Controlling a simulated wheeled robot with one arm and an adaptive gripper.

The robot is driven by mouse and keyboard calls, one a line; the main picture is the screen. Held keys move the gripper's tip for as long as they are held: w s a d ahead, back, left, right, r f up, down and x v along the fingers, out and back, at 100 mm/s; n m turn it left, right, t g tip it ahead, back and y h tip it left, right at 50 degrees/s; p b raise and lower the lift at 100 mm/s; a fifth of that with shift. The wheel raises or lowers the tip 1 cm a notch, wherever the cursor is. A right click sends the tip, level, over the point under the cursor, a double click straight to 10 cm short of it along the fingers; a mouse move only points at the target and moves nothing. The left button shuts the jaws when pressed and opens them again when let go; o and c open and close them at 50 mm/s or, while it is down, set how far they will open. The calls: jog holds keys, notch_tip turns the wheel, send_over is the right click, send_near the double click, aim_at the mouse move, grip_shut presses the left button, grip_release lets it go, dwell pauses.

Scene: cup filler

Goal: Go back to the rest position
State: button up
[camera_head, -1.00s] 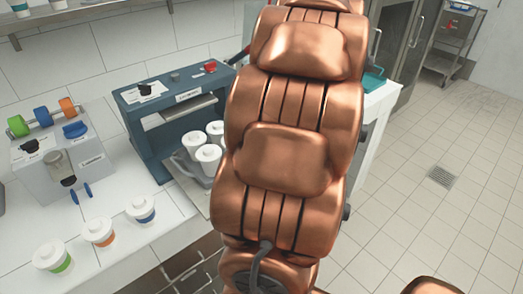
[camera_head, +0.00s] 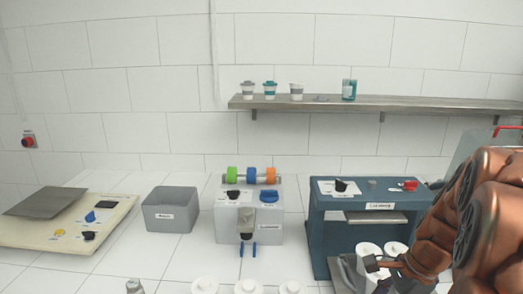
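My copper-coloured arm (camera_head: 485,220) fills the right side of the head view, in front of the blue machine's right end. A thin dark piece sticks out from it to the left, over the white cups (camera_head: 368,250) on the machine's tray. I cannot make out gripper fingers, so whether the gripper holds anything is hidden. The blue machine (camera_head: 325,232) has a black knob and a red knob on top. The grey filler (camera_head: 228,222) with green, blue and orange rollers stands to its left.
White lids (camera_head: 204,284) of several cups show at the bottom edge. A grey bin (camera_head: 170,212) and a beige panel (camera_head: 85,235) with knobs stand left on the white counter. A wall shelf (camera_head: 420,105) holds cups. A red button (camera_head: 29,142) is on the left wall.

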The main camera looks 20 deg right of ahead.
jog(key=s+a+f+n+g+h, duration=0.1)
jog(key=s+a+n, duration=0.4)
jog(key=a+n, duration=0.4)
jog(key=s+a+f+n+g+h, duration=0.1)
jog(key=s+a+n, duration=0.4)
jog(key=a+n, duration=0.5)
jog(key=shift+s+n+g+h, duration=0.15)
jog(key=shift+n+g+h, duration=0.25)
jog(key=shift+n+g, duration=0.7)
jog(key=shift+n+t, duration=0.3)
